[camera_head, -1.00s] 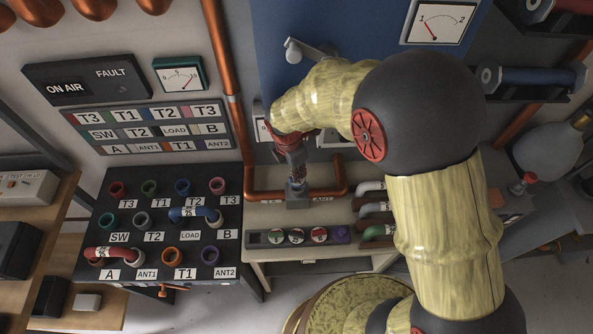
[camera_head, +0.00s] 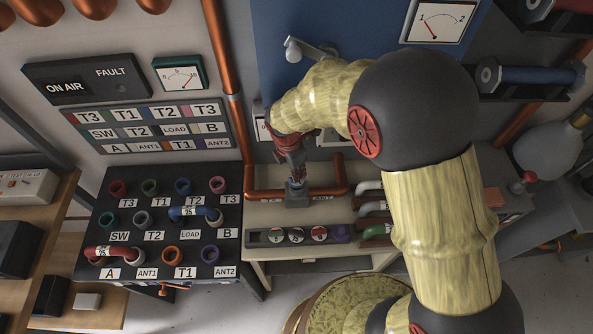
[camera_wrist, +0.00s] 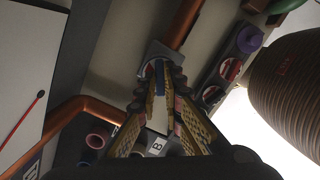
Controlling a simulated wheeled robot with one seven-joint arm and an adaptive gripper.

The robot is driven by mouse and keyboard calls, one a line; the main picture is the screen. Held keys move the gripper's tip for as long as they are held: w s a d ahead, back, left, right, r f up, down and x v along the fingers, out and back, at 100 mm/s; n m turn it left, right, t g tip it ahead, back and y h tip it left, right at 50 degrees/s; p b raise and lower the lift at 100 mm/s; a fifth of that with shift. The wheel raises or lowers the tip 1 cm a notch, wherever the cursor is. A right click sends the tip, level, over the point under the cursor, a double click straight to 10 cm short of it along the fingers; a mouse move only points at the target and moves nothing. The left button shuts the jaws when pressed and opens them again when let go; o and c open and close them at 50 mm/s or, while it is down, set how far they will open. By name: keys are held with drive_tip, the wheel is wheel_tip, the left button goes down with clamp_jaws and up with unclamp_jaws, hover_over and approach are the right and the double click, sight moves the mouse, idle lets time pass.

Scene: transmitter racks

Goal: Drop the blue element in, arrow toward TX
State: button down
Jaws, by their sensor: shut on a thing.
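My gripper (camera_head: 295,170) points down over a small grey socket block (camera_head: 298,199) set in the copper pipe run on the bench. It is shut on the blue element (camera_wrist: 159,78), which stands upright between the fingers. In the wrist view the fingertips (camera_wrist: 160,92) close on it, and its far end is at the ring opening of the grey block (camera_wrist: 155,52). In the head view only a sliver of blue shows at the block. I cannot tell how deep it sits. The arrow and any TX mark are not readable.
A black patch panel (camera_head: 160,232) with coloured sockets stands left. A blue cabinet (camera_head: 285,25) rises behind.

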drive_tip(key=shift+f+b, duration=0.7)
drive_tip(key=shift+f, duration=0.95)
drive_tip(key=c, duration=1.8)
unclamp_jaws()
drive_tip(key=shift+c, duration=0.2)
drive_tip(key=r, duration=0.5)
drive_tip(key=a+r, duration=0.1)
drive_tip(key=r, duration=0.1)
drive_tip(key=shift+s+r, duration=0.25)
